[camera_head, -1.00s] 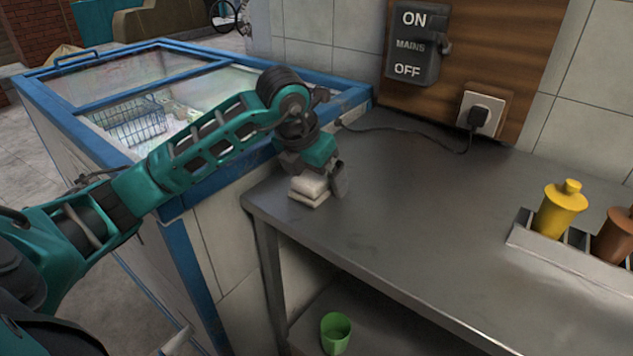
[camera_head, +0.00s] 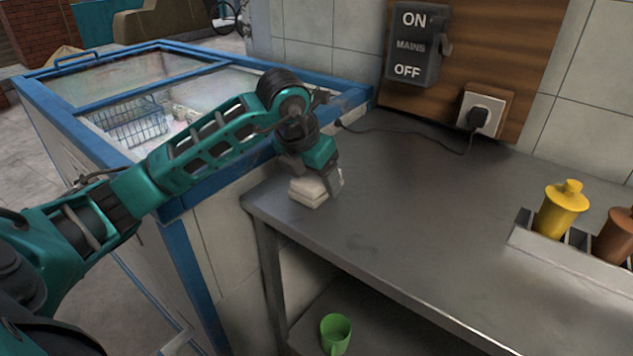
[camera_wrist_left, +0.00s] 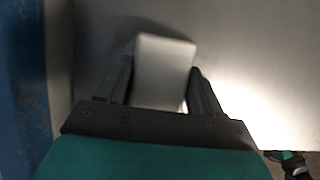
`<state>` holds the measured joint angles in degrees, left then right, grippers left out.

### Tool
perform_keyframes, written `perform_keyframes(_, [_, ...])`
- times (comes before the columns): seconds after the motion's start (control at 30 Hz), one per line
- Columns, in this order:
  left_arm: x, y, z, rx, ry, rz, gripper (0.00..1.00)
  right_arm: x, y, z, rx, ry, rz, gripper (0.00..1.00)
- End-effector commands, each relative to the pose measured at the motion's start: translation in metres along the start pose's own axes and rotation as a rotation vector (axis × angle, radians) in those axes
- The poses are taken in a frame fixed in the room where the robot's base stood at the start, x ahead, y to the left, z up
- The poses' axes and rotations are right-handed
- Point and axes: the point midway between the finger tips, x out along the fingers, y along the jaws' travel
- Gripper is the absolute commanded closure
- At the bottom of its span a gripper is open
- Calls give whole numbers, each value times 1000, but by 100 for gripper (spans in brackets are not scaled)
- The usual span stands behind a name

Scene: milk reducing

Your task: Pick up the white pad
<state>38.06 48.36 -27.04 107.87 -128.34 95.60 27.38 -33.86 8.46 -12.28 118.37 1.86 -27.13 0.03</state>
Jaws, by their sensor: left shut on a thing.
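The white pads lie in a small stack at the left end of the metal table (camera_head: 400,215). The upper white pad (camera_head: 307,187) sits over a lower white pad (camera_head: 306,199). My left gripper (camera_head: 331,183) is at the stack, its fingers pointing down, with one finger on the right side of the pad. In the left wrist view a white pad (camera_wrist_left: 163,70) lies between the two fingers of the left gripper (camera_wrist_left: 163,85), which is shut on it. I cannot tell whether the pad is lifted off the one below. My right gripper is not in view.
A blue-edged chest freezer (camera_head: 190,200) stands left of the table. A yellow bottle (camera_head: 562,210) and a brown bottle (camera_head: 616,237) stand in a metal rack (camera_head: 580,266) at right. A green cup (camera_head: 335,333) is on the lower shelf. The table's middle is clear.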

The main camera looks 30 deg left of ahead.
Motion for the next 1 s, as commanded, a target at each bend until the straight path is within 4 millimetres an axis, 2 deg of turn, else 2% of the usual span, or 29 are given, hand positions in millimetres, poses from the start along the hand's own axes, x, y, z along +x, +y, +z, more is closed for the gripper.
perform_keyframes(0.03, [0, 0, 0, 0, 0, 0, 58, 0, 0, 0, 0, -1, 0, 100])
perform_keyframes(0.17, [0, 0, 0, 0, 0, 0, 70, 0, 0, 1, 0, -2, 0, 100])
perform_keyframes(0.4, [-2, 0, 1, 0, 0, -1, 71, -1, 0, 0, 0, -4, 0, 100])
perform_keyframes(0.57, [-11, 0, 5, 1, -2, 0, 71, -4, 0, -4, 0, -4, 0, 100])
perform_keyframes(0.77, [-50, 0, 22, 0, -7, 2, 71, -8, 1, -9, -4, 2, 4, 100])
perform_keyframes(1.0, [-119, 0, 50, 0, -7, 2, 71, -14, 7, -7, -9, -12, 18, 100])
